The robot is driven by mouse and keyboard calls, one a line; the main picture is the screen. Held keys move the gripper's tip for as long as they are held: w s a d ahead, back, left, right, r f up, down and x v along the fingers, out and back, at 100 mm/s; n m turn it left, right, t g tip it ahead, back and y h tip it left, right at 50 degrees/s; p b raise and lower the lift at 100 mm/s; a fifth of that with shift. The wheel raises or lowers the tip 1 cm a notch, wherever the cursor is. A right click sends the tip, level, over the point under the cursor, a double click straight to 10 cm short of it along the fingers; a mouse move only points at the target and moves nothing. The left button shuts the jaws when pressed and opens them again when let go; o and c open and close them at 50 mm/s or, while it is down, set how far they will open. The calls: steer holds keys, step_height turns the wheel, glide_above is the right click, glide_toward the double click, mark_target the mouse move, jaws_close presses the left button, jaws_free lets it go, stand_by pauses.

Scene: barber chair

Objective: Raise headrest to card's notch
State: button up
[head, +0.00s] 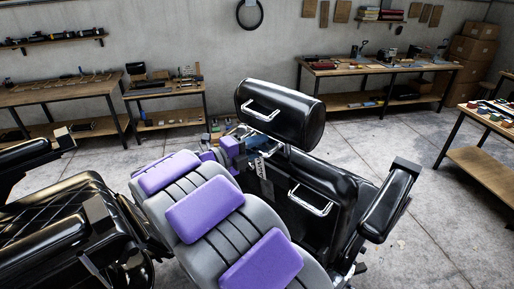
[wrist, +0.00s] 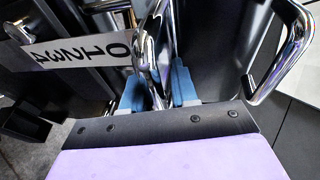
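The black padded headrest (head: 290,118) with a chrome front handle (head: 262,109) stands above the black chair back (head: 335,185), tilted in the picture. A white card (head: 257,170) hangs below the headrest. In the wrist view the card (wrist: 75,50) shows large dark characters, upside down; I cannot make out a notch. My gripper (wrist: 157,88) has blue-sided fingers apart, with bright chrome metal (wrist: 150,45) between or just beyond them. Whether they press on it is unclear. In the head view my arm hides part of the gripper, which is beneath the headrest near the card.
A second chrome handle (head: 310,201) is on the chair back; a chrome handle (wrist: 287,55) also shows close at right in the wrist view. A black armrest (head: 390,200) is to the right. Workbenches (head: 378,68) line the walls. Bare concrete floor lies between.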

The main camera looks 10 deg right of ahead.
steer(key=shift+o, duration=1.4)
steer(key=shift+a, duration=0.1)
steer(key=b+v, duration=0.2)
steer(key=v, duration=1.5)
steer(key=shift+a, duration=0.2)
steer(key=shift+d+b, duration=0.1)
steer(key=shift+b, duration=0.2)
